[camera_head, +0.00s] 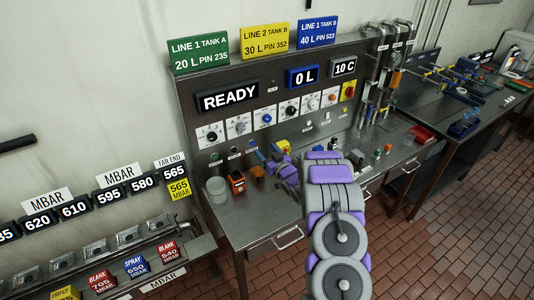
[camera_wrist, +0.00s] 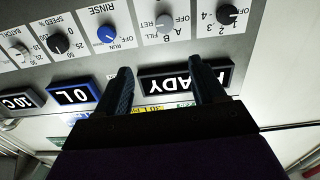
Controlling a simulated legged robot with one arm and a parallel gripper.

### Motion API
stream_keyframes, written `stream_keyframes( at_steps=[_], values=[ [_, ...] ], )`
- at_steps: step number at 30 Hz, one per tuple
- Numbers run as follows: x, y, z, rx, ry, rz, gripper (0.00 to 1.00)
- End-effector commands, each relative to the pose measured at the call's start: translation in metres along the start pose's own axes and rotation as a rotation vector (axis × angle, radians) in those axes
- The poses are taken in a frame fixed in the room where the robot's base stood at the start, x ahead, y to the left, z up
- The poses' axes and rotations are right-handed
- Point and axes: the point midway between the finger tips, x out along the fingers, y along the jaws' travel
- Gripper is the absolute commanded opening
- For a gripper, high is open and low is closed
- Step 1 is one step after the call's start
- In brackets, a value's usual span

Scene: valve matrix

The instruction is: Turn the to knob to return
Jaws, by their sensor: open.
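A row of knobs runs across the steel panel. From the left in the head view come a black knob (camera_head: 212,135), a grey knob (camera_head: 240,127), a blue knob (camera_head: 266,118), a second black knob (camera_head: 290,110) and more further right. The wrist view is upside down and shows the 1-2-3-4 knob (camera_wrist: 227,14), the A/B fill knob (camera_wrist: 165,21), the rinse knob (camera_wrist: 106,35) and the speed knob (camera_wrist: 59,43). My gripper (camera_wrist: 160,70) is open and empty, its fingers apart from the knobs.
Displays reading READY (camera_head: 228,96), 0 L (camera_head: 303,77) and 10 C (camera_head: 344,67) sit above the knobs. A grey cup (camera_head: 217,190) and an orange-black box (camera_head: 236,182) stand on the bench below. Pipes (camera_head: 383,60) rise at the panel's right end.

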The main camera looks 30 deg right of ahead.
Motion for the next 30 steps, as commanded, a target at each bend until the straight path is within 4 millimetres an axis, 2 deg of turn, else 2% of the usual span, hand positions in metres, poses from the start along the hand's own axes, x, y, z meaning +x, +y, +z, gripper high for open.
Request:
stream_keyframes(
  at_steps=[9, 14, 23, 30],
  values=[
    [-0.001, 0.0, 0.001, 0.001, -0.001, 0.0, 0.69],
    [-0.014, 0.001, 0.003, 0.002, -0.006, 0.002, 0.69],
    [-0.064, 0.002, 0.002, 0.001, -0.004, 0.003, 0.69],
    [-0.112, 0.002, 0.003, 0.001, -0.003, 0.003, 0.69]
  ],
)
